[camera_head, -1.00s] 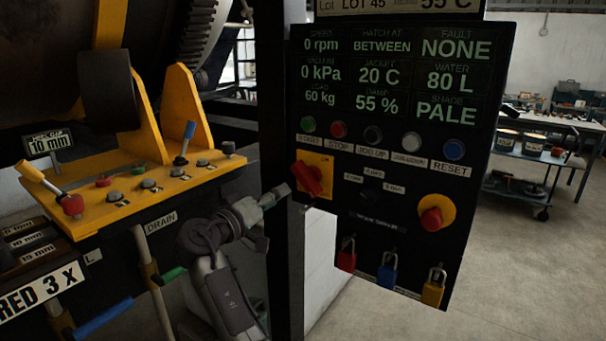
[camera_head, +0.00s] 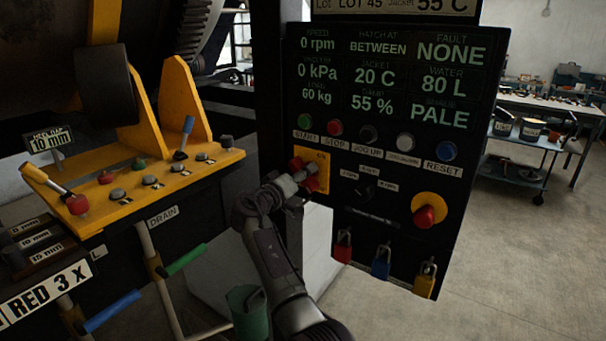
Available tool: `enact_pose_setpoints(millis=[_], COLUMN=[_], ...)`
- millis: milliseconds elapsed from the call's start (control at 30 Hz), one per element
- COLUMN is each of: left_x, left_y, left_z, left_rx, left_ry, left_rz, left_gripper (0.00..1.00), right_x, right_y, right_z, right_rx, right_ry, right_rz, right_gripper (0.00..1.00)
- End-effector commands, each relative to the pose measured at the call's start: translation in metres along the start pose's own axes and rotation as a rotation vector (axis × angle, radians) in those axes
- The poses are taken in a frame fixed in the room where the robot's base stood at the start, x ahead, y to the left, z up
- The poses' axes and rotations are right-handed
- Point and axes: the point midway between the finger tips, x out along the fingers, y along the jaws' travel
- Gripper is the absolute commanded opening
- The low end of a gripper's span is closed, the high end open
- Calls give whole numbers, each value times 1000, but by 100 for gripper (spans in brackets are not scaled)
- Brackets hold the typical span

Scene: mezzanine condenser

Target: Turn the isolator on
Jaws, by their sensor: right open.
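The isolator is a red rotary handle (camera_head: 297,164) on a yellow plate (camera_head: 325,171) at the left of the black control panel (camera_head: 468,172). My right gripper (camera_head: 305,180) is open at the handle, with its fingers in front of it. Red shows above and below the fingers, and the middle of the handle is hidden. I cannot tell whether the fingers touch it. The handle's exact angle is hard to read. The panel display above reads 0 rpm, BETWEEN and NONE. My left gripper is not in view.
A row of buttons (camera_head: 370,134) runs just above the isolator. A red emergency knob (camera_head: 428,216) and three padlocks, red (camera_head: 342,248), blue (camera_head: 381,264) and yellow (camera_head: 425,280), sit lower right. A yellow lever console (camera_head: 130,190) stands at left. Open floor lies right.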

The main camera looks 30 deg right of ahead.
Motion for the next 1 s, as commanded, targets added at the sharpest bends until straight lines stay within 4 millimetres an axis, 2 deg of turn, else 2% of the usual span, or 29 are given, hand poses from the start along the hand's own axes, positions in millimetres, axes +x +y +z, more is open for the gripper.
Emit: enact_pose_setpoints(millis=[67,300,367,733,1000], left_x=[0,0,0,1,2], left_y=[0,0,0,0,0], left_z=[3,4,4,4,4], left_rx=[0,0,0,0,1], left_ry=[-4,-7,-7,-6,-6], left_rz=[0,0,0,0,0], left_gripper=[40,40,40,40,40], right_x=[0,0,0,-1,0], right_y=[0,0,0,0,0], right_z=[0,0,0,0,0], right_rx=[0,0,0,-42,-209], right_ry=[0,0,0,1,1], right_rz=[0,0,0,0,1], right_gripper=[48,8,0,0,0])
